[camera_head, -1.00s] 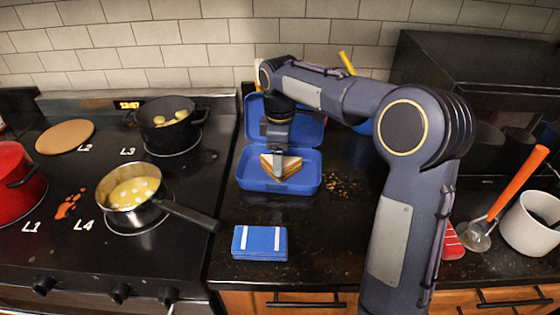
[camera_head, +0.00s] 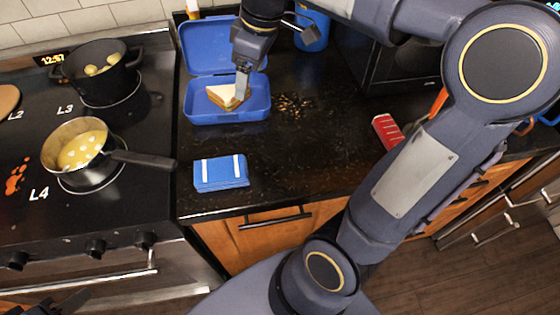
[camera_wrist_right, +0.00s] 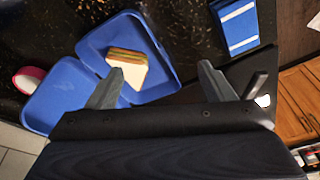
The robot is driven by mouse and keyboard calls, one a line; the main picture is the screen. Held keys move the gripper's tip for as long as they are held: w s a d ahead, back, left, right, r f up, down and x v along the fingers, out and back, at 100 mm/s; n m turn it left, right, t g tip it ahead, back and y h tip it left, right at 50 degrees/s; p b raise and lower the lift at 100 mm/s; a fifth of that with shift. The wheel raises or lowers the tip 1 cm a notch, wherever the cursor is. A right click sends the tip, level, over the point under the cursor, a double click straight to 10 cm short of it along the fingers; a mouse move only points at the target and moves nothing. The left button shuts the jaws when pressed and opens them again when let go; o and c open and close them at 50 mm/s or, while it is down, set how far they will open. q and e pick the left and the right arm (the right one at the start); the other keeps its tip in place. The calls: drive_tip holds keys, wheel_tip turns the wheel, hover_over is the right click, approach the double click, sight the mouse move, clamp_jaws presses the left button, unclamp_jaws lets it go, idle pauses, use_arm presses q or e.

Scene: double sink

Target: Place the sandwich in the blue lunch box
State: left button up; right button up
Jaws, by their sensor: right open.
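The sandwich (camera_head: 222,97), white bread with a layered filling, sits in the tray of the open blue lunch box (camera_head: 240,116). The lid is raised at the back. The right wrist view also shows the sandwich (camera_wrist_right: 138,77) in the lunch box (camera_wrist_right: 165,92). My right gripper (camera_head: 274,62) is open above the lunch box. In the head view one finger overlaps the sandwich's right side; in the right wrist view the fingers are spread wide with nothing held between them. My left gripper (camera_head: 72,302) shows only partly at the bottom left, and its opening is unclear.
A blue block with white stripes (camera_head: 221,172) lies on the counter in front of the lunch box. A pan (camera_head: 88,150) on the stove points its handle towards the counter. A dark pot (camera_head: 100,75) stands behind. Some counter right of the box is clear.

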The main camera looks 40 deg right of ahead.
drive_tip(key=s+a+f+m+t, duration=0.1)
drive_tip(key=s+f+m, duration=0.2)
drive_tip(key=s, duration=0.2)
drive_tip(key=s+a+f+m+t+y, duration=0.1)
drive_tip(key=s+a+f+m, duration=0.1)
drive_tip(key=s, duration=0.4)
drive_tip(key=s+a+f+m+t+y, duration=0.1)
drive_tip(key=s+a+f+m, duration=0.1)
drive_tip(key=s+f+m, duration=0.2)
drive_tip(key=shift+s+a+f+t, duration=0.1)
drive_tip(key=shift+s+f+t, duration=0.1)
drive_tip(key=shift+s, duration=0.4)
drive_tip(key=shift+s+a+f+t, duration=0.1)
drive_tip(key=shift+s+f, duration=0.05)
drive_tip(key=shift+s, duration=0.4)
drive_tip(key=shift+d, duration=0.1)
